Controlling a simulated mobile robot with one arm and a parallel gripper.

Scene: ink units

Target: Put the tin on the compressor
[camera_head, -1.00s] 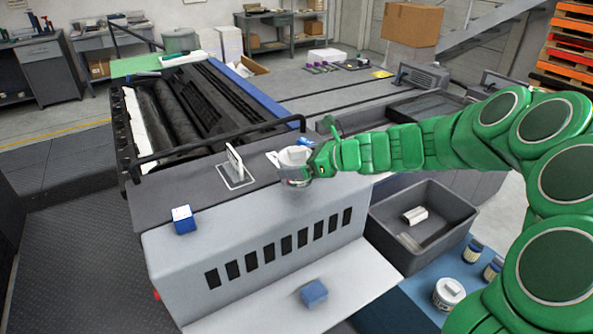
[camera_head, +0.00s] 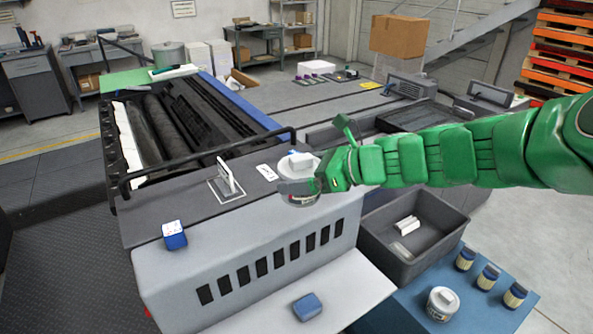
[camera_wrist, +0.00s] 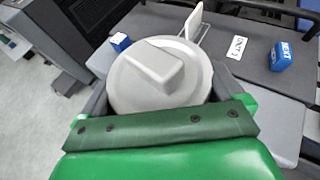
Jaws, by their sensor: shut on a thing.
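A white round tin (camera_head: 301,199) with a printed label is held upright in my gripper (camera_head: 303,187). In the wrist view the jaws close around the tin's sides, and its white lid (camera_wrist: 120,92) with a raised block on top fills the middle. In the head view the tin appears over the right front edge of a large grey housing (camera_head: 185,270) with a row of dark slots. I cannot tell whether the tin touches it, or whether this housing is the compressor. A second white tin (camera_head: 442,302) stands on a blue surface at the lower right.
On the housing top are a blue-and-white box (camera_head: 174,236), an upright plate on a stand (camera_head: 228,183) and a white card (camera_head: 266,171). A dark grey bin (camera_head: 437,247) with white pieces and several small jars (camera_head: 487,278) are to the right. A blue block (camera_head: 307,307) lies in front.

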